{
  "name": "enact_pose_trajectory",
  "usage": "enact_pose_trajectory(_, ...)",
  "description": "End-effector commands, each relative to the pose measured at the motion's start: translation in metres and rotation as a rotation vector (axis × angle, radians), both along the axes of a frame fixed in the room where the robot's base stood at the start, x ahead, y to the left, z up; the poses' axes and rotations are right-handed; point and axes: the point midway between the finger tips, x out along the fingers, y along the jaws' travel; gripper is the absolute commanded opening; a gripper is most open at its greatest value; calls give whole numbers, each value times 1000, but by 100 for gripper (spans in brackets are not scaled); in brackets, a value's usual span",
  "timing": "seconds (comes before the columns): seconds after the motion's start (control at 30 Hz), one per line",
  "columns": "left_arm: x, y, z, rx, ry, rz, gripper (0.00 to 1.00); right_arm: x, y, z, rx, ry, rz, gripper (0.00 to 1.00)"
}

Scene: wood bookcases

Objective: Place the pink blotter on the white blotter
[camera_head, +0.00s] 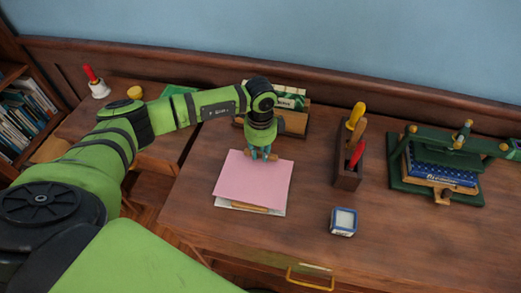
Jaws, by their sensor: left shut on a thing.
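The pink blotter (250,183) is a flat pink sheet on the left part of the wooden desk. My left gripper (263,156) is at its far edge, fingers down and shut on it. Small brown parts show beside the fingertips. The white blotter (277,211) lies under the pink one; only a strip along its near edge shows, with a tan strip between them. Most of the white blotter is hidden, and I cannot tell whether the pink blotter touches it. My right gripper is not in view.
A wooden holder (346,176) with yellow- and red-handled tools stands to the right. A small blue-and-white box (343,222) is nearer. A green press (410,178) stands at far right. A wooden rack (295,122) is behind the gripper. The desk's (430,245) front right is clear.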

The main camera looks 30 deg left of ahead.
Motion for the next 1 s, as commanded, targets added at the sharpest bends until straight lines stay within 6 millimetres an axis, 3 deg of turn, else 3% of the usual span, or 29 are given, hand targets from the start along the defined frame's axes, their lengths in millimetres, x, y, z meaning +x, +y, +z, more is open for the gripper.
enact_pose_trajectory(0.07, 0, 0, -4, 0, 1, 0, 0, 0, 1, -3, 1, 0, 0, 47)
enact_pose_trajectory(0.1, 0, 0, -2, 0, 0, 0, 37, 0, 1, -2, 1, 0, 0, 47)
enact_pose_trajectory(0.13, 0, 0, -2, 0, 0, 0, 45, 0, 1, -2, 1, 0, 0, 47)
enact_pose_trajectory(0.43, 0, 0, -2, 0, 0, 0, 45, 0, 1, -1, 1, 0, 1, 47)
enact_pose_trajectory(0.6, 1, 0, 9, 0, -2, 0, 45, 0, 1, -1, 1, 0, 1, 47)
enact_pose_trajectory(1.0, 1, 0, 89, -1, -4, 0, 45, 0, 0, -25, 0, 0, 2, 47)
